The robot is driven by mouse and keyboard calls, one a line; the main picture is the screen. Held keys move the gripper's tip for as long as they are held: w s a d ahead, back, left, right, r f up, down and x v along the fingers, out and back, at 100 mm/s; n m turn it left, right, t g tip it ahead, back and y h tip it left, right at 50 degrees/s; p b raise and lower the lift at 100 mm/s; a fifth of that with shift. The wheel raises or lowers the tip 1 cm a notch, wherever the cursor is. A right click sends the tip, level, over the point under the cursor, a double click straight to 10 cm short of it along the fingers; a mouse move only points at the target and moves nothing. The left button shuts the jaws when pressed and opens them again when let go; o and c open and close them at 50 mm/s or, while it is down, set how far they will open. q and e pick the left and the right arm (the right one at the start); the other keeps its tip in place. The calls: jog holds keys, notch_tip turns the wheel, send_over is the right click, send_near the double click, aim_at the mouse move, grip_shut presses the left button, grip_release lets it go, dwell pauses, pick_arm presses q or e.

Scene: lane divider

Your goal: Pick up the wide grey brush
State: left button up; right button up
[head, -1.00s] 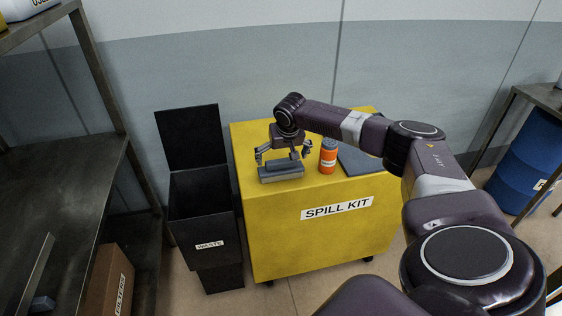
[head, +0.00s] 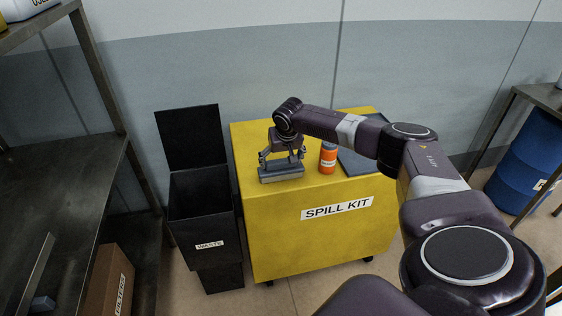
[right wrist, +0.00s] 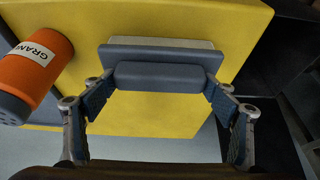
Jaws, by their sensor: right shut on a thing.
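The wide grey brush (head: 281,173) sits on top of the yellow spill kit box (head: 330,240), near its left front corner. In the right wrist view the brush (right wrist: 160,75) shows a raised grey grip along its wider body, with a pale strip along one edge. My right gripper (head: 282,163) is above the brush and shut on its grip, with one finger at each end. In the right wrist view the fingertips (right wrist: 159,88) press on the grip's two ends. The brush looks to be still resting on the box top. My left gripper is not in view.
An orange bottle (head: 328,157) with a grey cap stands just right of the brush. A metal shelf (head: 60,190) is at far left.

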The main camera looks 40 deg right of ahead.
jog(key=shift+r, duration=0.1)
notch_tip(320, 180, up, 20)
jog(key=b, duration=0.1)
dwell(0.4)
